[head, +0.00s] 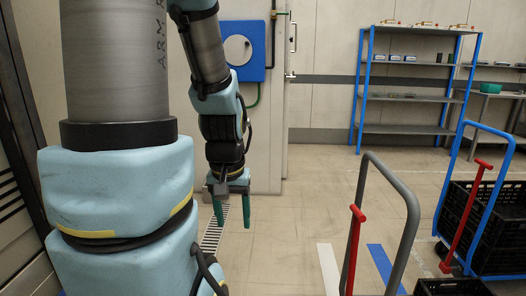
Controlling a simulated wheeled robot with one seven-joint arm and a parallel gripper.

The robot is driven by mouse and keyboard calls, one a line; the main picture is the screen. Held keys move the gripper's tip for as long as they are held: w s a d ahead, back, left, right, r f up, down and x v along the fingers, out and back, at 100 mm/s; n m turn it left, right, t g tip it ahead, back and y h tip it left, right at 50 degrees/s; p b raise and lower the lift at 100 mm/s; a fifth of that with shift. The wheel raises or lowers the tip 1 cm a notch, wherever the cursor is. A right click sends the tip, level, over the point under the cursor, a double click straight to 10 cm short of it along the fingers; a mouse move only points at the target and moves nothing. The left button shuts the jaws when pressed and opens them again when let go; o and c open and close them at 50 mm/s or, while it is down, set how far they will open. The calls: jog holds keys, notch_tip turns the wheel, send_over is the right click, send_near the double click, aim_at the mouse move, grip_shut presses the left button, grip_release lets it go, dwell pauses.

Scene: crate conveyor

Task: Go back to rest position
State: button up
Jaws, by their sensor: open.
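My gripper (232,208) hangs in the middle left of the head view and points down at the floor. Its two green fingers are apart, with nothing between them. It is in free air above the tiled floor, near a floor grate. My arm's large light-blue and grey links fill the left of the view.
A grey cart handle (408,200) with a red lever (351,250) stands at front right. A blue-handled cart (446,188) with a black crate (505,225) is farther right. A blue shelf rack (410,97) stands at the back wall. The floor (310,205) between is clear.

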notch_tip(320, 180, up, 12)
jog(key=p, duration=0.9)
jog(key=shift+f, duration=0.25)
